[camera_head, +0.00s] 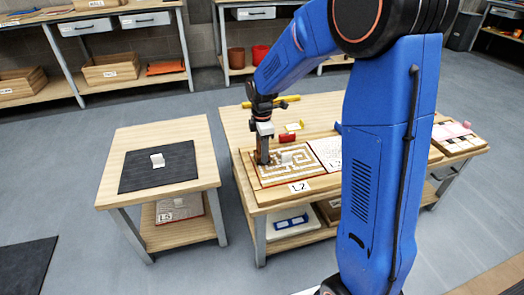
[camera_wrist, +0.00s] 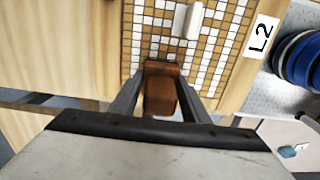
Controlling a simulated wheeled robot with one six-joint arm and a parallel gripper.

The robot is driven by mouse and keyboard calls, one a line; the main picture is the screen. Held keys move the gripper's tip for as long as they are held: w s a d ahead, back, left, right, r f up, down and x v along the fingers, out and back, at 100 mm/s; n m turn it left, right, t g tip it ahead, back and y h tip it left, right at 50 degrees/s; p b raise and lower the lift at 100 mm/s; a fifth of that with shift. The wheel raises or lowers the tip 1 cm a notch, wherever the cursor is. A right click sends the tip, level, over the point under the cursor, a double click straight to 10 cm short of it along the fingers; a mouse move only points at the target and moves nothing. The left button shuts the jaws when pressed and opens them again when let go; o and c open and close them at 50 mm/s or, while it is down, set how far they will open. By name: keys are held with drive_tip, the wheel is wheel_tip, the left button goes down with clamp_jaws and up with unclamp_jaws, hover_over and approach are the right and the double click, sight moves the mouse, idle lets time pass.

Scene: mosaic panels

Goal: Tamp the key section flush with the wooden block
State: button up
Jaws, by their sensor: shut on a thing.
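My gripper (camera_head: 263,152) is over the left part of the mosaic panel labelled L2 (camera_head: 268,179) on the right-hand table. In the wrist view my gripper (camera_wrist: 160,92) is shut on a brown wooden block (camera_wrist: 160,97), held between both fingers. The block's far end is at the panel's tiles near its edge; I cannot tell whether it touches them. The panel has a white and tan key pattern (camera_wrist: 150,40). A white upright piece (camera_wrist: 193,20) stands on the pattern, apart from the block; it also shows in the head view (camera_head: 286,157). Whether any section stands proud is unclear.
A white gridded panel (camera_head: 326,151) lies to the right, partly behind my arm.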

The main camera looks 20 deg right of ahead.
drive_tip(key=shift+f, duration=0.55)
idle(0.9)
drive_tip(key=shift+r, duration=3.55)
drive_tip(key=shift+f, duration=0.1)
drive_tip(key=shift+f, duration=2.9)
drive_tip(key=shift+f, duration=0.55)
drive_tip(key=shift+r, duration=3.55)
